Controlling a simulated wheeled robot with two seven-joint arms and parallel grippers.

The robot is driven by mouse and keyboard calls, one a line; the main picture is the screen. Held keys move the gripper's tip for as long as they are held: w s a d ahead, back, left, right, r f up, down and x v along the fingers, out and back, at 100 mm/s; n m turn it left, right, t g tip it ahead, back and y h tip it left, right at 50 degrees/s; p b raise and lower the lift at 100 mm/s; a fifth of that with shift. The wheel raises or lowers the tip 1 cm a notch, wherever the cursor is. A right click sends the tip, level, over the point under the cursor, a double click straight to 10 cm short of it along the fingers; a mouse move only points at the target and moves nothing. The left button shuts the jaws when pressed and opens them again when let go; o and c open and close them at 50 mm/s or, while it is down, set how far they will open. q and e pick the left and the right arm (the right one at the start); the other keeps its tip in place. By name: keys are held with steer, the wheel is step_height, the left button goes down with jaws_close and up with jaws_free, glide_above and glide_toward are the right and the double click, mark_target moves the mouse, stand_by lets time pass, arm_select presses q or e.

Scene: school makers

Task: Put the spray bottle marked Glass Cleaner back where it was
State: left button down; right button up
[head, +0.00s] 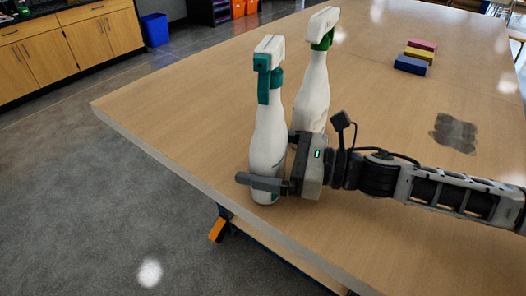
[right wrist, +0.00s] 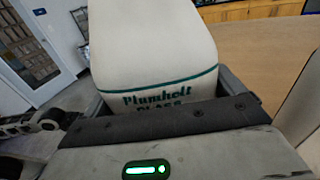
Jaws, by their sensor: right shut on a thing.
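A white spray bottle with a teal trigger head (head: 268,115) is upright near the table's left edge. Its label in the right wrist view (right wrist: 150,60) reads "Plumholt" and "GLASS", with the rest hidden behind the gripper. My right gripper (head: 265,184) is shut around its lower body, reaching in from the right. The bottle's base is over the tabletop; I cannot tell whether it touches. A second white spray bottle with a green head (head: 313,85) stands close behind it to the right, its lower part partly hidden by my gripper. My left gripper is not in view.
The wooden table (head: 190,110) has free room left of the bottles and toward the back. Blue, yellow and red blocks (head: 416,56) lie at the back right. A dark grey patch (head: 455,132) is on the tabletop. A blue bin (head: 154,30) stands on the floor beyond.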

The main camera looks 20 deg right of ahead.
steer(key=shift+r, duration=0.1)
steer(key=o, duration=1.3)
